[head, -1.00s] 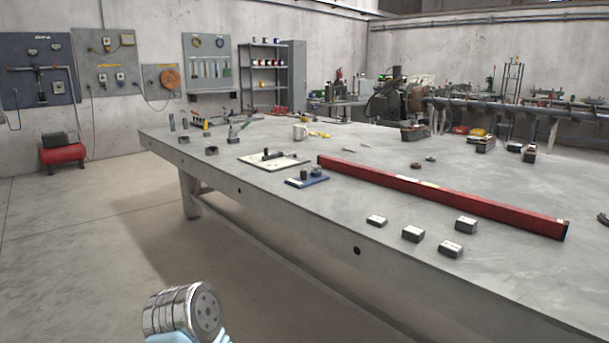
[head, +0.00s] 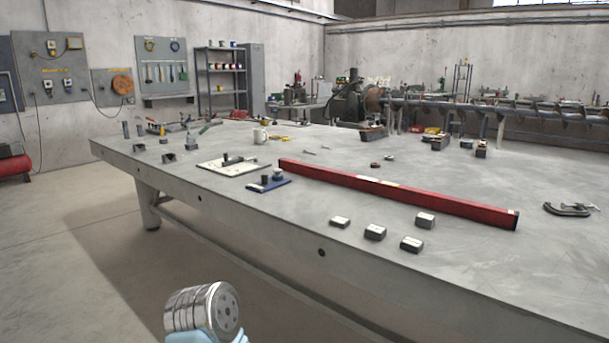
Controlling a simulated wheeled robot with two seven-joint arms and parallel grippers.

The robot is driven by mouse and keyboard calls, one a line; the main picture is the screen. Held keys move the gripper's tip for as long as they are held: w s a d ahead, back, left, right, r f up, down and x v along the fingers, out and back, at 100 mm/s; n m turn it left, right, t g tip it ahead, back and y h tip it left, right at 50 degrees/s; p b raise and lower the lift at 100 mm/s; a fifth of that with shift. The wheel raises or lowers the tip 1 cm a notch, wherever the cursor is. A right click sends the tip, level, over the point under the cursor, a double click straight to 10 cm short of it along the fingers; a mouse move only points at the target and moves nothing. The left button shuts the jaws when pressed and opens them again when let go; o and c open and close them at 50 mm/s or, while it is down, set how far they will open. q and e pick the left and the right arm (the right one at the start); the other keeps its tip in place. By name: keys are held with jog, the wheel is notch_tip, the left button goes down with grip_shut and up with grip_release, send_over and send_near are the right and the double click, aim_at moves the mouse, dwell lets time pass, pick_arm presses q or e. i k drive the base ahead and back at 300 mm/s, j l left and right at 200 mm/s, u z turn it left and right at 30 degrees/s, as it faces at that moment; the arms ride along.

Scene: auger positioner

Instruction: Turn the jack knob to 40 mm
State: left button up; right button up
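I cannot make out for certain which item carries the jack knob, and no millimetre scale is readable. A small blue plate (head: 256,187) on the metal table bears two short dark cylinders, one of them with a round top (head: 277,175). Just behind it, a pale flat board (head: 210,167) carries a dark fitting with a short upright post. Neither of my grippers shows. A silver cylindrical part of my arm (head: 203,309) rises at the bottom, in front of the table and well away from these items.
A long red level (head: 400,191) lies across the big grey table (head: 480,265). Several small metal blocks (head: 375,232) sit near its front edge. A C-clamp (head: 569,209) lies at the right, a white mug (head: 260,136) farther back.

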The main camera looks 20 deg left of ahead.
aim_at(264, 177)
jog(key=j+z, duration=0.35)
jog(key=i+j+z, duration=0.1)
jog(key=j+z, duration=0.45)
jog(key=z, duration=0.15)
jog(key=j+z, duration=0.1)
jog(key=j, duration=0.35)
jog(key=k+j+z, duration=0.15)
jog(key=j, duration=0.25)
jog(key=k+j+z, duration=0.1)
jog(key=j, duration=0.35)
jog(key=k+j+z, duration=0.1)
jog(key=j, duration=0.3)
jog(key=k+j+z, duration=0.1)
jog(key=j, duration=0.3)
jog(key=k+j+z, duration=0.15)
jog(key=k+j, duration=0.1)
jog(key=j, duration=0.1)
